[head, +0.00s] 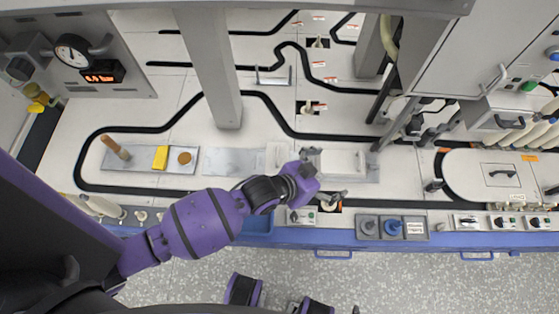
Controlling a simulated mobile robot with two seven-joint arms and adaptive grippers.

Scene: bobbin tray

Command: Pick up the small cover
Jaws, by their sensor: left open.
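A small pale cover (345,160), a flat light plate, lies on the worktop just right of my left gripper. My left gripper (325,175) is at the end of the purple arm from the left. Its dark fingers are spread apart, one at the cover's left end and one lower, near the front edge. It is open and holds nothing that I can see. Part of the cover's left side is hidden by the gripper, and contact cannot be told. My right gripper does not show.
A larger white cover (470,185) with a dark handle lies at the right. A grey tray (127,160) holds a wooden-handled brush, a yellow block (160,158) and a round brown piece (184,158). A grey post (212,75) stands behind. Knobs and switches line the front edge.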

